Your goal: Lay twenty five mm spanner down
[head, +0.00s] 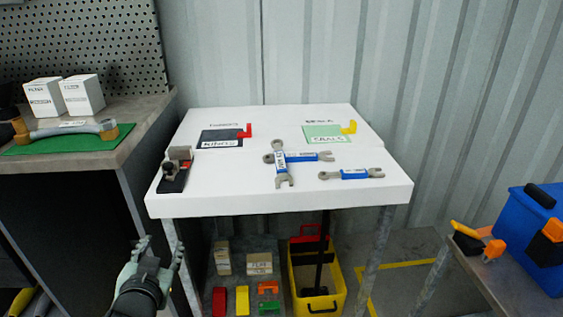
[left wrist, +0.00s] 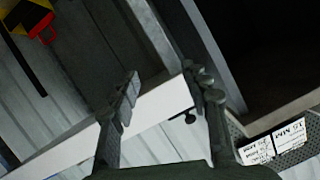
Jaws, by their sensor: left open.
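Several blue-and-grey spanners lie on the white table (head: 240,190) in the head view. One spanner (head: 281,165) points toward the front edge and crosses another spanner (head: 312,157) that lies sideways. A third, smaller spanner (head: 351,174) lies apart to their right. Their size marks are too small to read, so I cannot tell which is the twenty five mm one. My left gripper (head: 155,255) is open and empty, left of and in front of the table. Its open fingers also show in the left wrist view (left wrist: 168,98). My right gripper is not in view.
A black and grey tool (head: 175,170) stands at the table's left. A dark mat (head: 220,138) and a green mat (head: 325,134) lie at the back. A workbench (head: 140,140) is left; a yellow crate (head: 318,280) stands below. The table's front left middle is clear.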

